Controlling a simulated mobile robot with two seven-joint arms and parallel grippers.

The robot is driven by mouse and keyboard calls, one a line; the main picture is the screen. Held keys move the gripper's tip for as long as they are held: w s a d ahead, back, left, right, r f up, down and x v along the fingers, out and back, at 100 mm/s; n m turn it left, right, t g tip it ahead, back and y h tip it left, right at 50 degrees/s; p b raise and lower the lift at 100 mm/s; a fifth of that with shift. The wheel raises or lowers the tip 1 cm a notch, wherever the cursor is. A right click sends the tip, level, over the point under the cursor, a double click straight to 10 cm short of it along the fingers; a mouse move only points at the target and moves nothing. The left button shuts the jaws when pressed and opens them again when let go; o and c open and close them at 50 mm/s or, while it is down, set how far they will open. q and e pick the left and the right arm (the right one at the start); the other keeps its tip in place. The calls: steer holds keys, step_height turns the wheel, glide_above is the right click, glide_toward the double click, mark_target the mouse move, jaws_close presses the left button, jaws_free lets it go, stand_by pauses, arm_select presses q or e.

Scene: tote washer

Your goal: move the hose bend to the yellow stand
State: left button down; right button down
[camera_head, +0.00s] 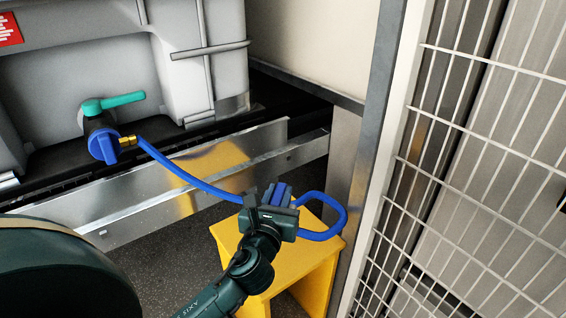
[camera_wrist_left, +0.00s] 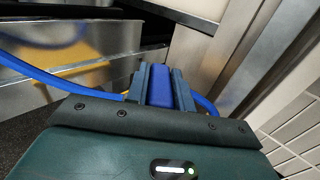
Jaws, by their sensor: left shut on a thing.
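The blue hose (camera_head: 180,174) runs from a brass fitting at the grey tote's valve down to my left gripper (camera_head: 270,195). My left gripper is shut on a blue piece of the hose bend; this piece shows between the jaws in the left wrist view (camera_wrist_left: 160,90). Right of the jaws, the hose bend (camera_head: 334,226) curves round in a loop over the yellow stand (camera_head: 296,262). The gripper is above the stand in the picture and covers part of its top. I cannot tell whether the hose touches the stand. My right gripper is not in view.
A grey tote (camera_head: 70,70) with a green-handled valve (camera_head: 112,102) stands at the upper left, behind a shiny metal rail (camera_head: 215,160). A metal post (camera_head: 372,130) and a white wire mesh fence (camera_head: 450,190) stand close on the right. Dark floor lies below the rail.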

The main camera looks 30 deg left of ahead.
arm_select(q)
steer(key=shift+w+a+r+n+y+p, duration=0.2)
steer(key=shift+w+a+r, duration=0.1)
steer(key=shift+r, duration=0.15)
steer(key=shift+w+a+r+n+y+p, duration=0.15)
steer(key=shift+a+r+y, duration=0.1)
steer(key=shift+r, duration=0.2)
steer(key=shift+w+a+r, duration=0.1)
steer(key=shift+a, duration=0.35)
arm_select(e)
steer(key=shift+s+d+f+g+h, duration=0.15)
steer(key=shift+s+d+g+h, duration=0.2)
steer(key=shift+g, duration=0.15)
